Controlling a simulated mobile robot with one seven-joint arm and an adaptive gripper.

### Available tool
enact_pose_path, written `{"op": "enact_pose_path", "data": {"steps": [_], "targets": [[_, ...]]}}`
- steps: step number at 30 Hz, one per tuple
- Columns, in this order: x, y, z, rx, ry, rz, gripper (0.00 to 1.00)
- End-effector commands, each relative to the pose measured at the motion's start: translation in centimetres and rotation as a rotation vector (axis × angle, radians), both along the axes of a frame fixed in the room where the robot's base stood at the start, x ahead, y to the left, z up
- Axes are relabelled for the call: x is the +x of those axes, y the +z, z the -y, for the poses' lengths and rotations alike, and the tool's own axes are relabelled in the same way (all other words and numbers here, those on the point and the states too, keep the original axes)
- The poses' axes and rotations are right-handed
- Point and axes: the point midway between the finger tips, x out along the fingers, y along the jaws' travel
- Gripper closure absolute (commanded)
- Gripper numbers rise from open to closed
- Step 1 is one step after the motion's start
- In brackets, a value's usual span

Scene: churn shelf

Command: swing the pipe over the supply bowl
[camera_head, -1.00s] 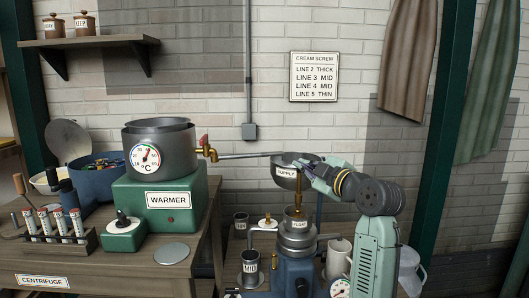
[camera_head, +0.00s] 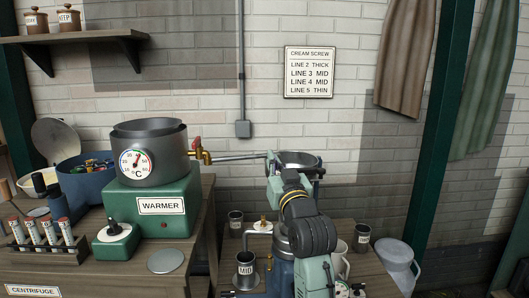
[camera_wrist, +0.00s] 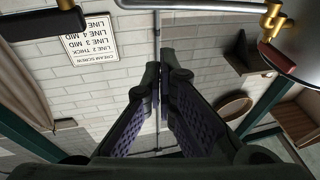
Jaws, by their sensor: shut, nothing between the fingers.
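The thin grey pipe (camera_head: 235,158) runs right from the brass tap (camera_head: 199,154) on the warmer's pot (camera_head: 150,152). In the head view, its far end meets the left edge of the supply bowl (camera_head: 299,160), behind my gripper. I cannot tell whether its tip is over the bowl. My gripper (camera_head: 271,160) is shut and empty, beside the pipe's end and the bowl's left side; contact is unclear. My arm hides the bowl's lower part and label. In the wrist view, the pipe (camera_wrist: 190,4) crosses the top edge, apart from my fingers (camera_wrist: 164,75).
The green warmer (camera_head: 160,206) stands on the left table. Below my arm are the separator, mostly hidden, a MID cup (camera_head: 245,270) and a dark cup (camera_head: 235,222). A cream screw sign (camera_head: 310,72) hangs on the wall.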

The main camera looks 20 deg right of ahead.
Motion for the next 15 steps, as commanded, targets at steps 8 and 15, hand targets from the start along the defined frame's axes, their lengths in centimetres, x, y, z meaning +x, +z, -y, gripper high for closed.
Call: {"op": "enact_pose_path", "data": {"steps": [8,15], "targets": [[5.6,0.8,0.4,0.001,0.001,-0.005,1.00],[7.7,-0.7,0.6,0.000,0.000,-0.002,1.00]]}}
